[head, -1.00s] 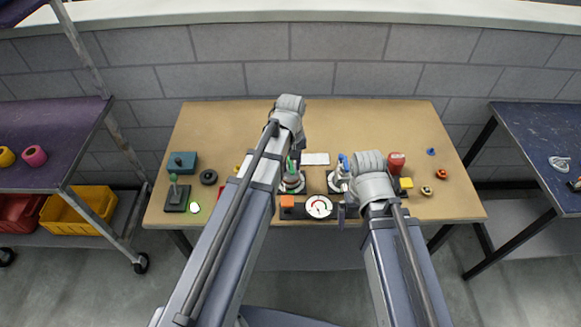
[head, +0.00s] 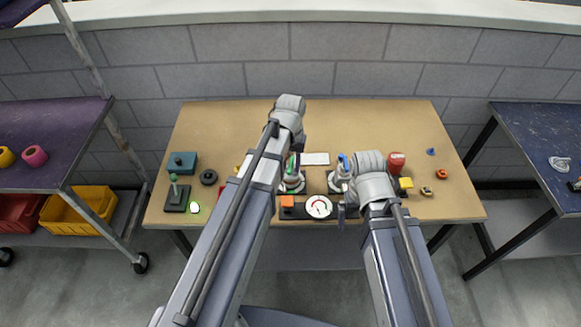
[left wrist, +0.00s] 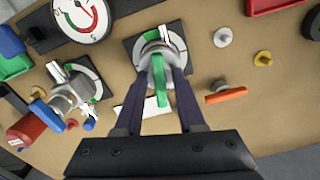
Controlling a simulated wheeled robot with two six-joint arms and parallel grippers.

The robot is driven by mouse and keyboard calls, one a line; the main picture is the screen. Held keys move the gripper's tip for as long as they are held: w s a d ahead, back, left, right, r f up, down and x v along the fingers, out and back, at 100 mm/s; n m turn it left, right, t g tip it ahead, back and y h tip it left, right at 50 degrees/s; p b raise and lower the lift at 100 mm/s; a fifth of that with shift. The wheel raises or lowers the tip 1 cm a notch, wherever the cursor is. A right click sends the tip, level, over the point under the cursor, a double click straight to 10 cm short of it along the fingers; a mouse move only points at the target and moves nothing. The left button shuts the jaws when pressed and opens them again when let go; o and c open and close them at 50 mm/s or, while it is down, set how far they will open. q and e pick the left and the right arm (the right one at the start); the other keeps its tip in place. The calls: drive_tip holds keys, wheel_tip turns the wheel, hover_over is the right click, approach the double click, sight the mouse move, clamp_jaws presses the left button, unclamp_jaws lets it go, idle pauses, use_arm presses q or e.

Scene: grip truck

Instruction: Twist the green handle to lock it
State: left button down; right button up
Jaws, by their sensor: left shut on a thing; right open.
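The green handle (left wrist: 160,80) stands on a round grey valve fixture on a square base with a white and green dial plate. My left gripper (left wrist: 161,78) is shut on the green handle, one dark finger on each side. In the head view the fixture (head: 292,184) is partly hidden behind my left arm, and the fingers of that gripper are mostly hidden. My right gripper (head: 346,211) is open near the front of the table, beside a second valve with a blue handle (head: 343,161).
A red knob (head: 396,162) is to the right. A joystick (head: 174,190) stands at the left. The back of the table (head: 350,120) is clear.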

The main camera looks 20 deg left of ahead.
sight(291, 164)
use_arm(q)
drive_tip(key=c, duration=0.8)
unclamp_jaws()
wheel_tip(291, 164, up, 8)
drive_tip(key=p, duration=0.7)
drive_tip(key=shift+f+p, duration=0.2)
drive_tip(key=shift+p, duration=0.1)
drive_tip(key=s+d+m+y, duration=0.1)
drive_tip(key=s+d+m, duration=0.3)
drive_tip(key=s+d, duration=0.6)
drive_tip(key=s, duration=0.4)
drive_tip(key=shift+s+d, duration=0.2)
drive_tip(key=shift+d, duration=0.05)
